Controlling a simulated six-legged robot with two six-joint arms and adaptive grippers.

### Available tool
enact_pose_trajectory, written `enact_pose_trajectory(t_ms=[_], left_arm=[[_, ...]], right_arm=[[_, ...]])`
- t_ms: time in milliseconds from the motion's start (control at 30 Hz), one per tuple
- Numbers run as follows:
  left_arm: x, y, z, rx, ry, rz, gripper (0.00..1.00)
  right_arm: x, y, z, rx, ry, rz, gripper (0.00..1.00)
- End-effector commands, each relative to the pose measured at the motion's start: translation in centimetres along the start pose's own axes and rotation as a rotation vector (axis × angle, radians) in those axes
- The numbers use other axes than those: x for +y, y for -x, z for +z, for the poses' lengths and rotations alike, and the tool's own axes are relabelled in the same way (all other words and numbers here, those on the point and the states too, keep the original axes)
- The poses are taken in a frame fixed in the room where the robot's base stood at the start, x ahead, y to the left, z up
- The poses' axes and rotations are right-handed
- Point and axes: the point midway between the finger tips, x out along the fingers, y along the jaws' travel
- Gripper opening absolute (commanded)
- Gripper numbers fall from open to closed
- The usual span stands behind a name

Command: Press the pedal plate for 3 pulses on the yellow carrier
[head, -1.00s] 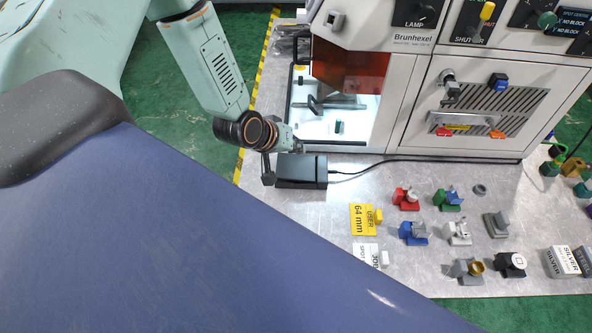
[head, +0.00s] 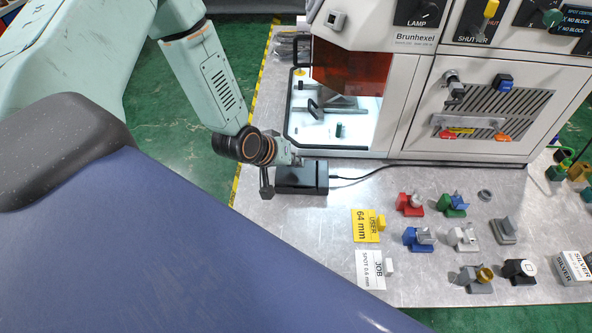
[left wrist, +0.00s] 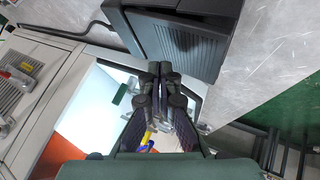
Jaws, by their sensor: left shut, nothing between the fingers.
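The pedal (head: 301,178) is a dark box with a cable, lying on the metal bench in front of the machine. It also shows large at the top of the left wrist view (left wrist: 188,42), with a ribbed plate. My left gripper (head: 298,160) is at the pedal's machine-side edge. In the left wrist view its dark fingers (left wrist: 166,72) are together and empty, their tips at the ribbed plate; I cannot tell whether they touch it. A small yellow piece (left wrist: 147,136) shows partly behind the fingers; I cannot tell whether it is the yellow carrier. My right gripper is out of view.
The machine (head: 420,45) has a lit bay (head: 350,132) with a clamp-like fixture inside. Several coloured carriers and blocks stand on the right of the bench, near a yellow card (head: 365,226) and a white card (head: 370,268). The cable (head: 365,175) runs right. My blue body covers the lower left.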

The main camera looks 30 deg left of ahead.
Motion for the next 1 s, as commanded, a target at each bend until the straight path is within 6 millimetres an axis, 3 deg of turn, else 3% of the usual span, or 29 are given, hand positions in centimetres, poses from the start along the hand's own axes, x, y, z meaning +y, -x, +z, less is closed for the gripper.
enact_pose_trajectory(t_ms=[1000], left_arm=[[-0.45, -0.62, 0.48, 0.0, 0.0, 0.0, 0.0]], right_arm=[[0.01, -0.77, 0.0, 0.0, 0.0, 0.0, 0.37]])
